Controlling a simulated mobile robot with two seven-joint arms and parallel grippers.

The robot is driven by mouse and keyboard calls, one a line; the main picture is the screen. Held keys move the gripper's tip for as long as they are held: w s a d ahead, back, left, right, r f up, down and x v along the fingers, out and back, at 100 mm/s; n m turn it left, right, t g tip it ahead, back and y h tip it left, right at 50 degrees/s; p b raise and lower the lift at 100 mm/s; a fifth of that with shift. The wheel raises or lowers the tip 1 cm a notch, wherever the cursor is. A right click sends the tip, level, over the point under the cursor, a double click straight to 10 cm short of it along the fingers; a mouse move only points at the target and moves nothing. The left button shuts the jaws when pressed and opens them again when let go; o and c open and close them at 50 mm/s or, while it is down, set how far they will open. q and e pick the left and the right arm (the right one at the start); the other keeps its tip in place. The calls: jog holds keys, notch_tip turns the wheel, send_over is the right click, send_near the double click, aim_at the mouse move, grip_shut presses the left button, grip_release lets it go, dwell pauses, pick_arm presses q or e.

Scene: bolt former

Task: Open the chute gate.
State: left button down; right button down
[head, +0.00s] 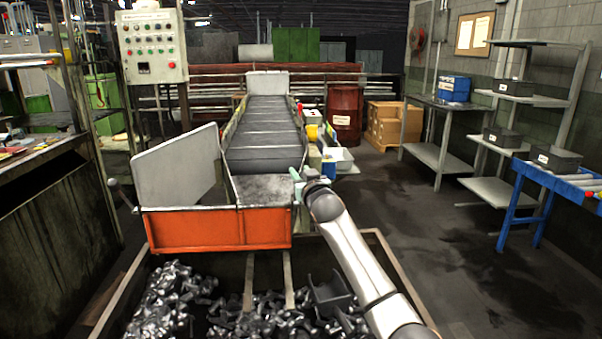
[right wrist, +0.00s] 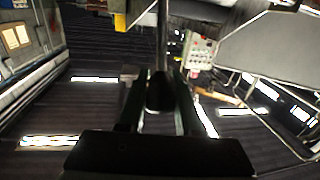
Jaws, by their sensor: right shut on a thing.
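The chute's front is closed off by an upright orange panel (head: 218,230), which looks like the gate, below the end of the dark sloping chute (head: 265,150). My right gripper (head: 295,175) is at the right side of the chute's lower end. In the right wrist view its two dark fingers (right wrist: 158,105) are shut on a dark rounded handle (right wrist: 160,92) at the end of a thin rod (right wrist: 162,40). In the head view the gripper and wrist hide most of this handle. My left gripper is not in view.
A bin (head: 249,285) of metal parts stands below the orange panel. A pale side plate (head: 178,168) flanks the chute on the left. A control box (head: 151,47) stands behind it. A blue-framed rack (head: 515,200) is at the right; the floor (head: 420,230) between is clear.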

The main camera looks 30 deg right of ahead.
jog(key=w+d+g+y+p, duration=0.1)
jog(key=w+d+g+p, duration=0.1)
jog(key=w+g+p, duration=0.3)
jog(key=shift+w+d+r+m+y, duration=0.25)
jog(key=shift+r+m+y, duration=0.05)
jog(key=shift+m+y, duration=0.1)
dwell(0.6)
jog(key=c, duration=0.6)
grip_release()
jog(key=shift+s+r+p, duration=0.1)
jog(key=shift+p, duration=0.2)
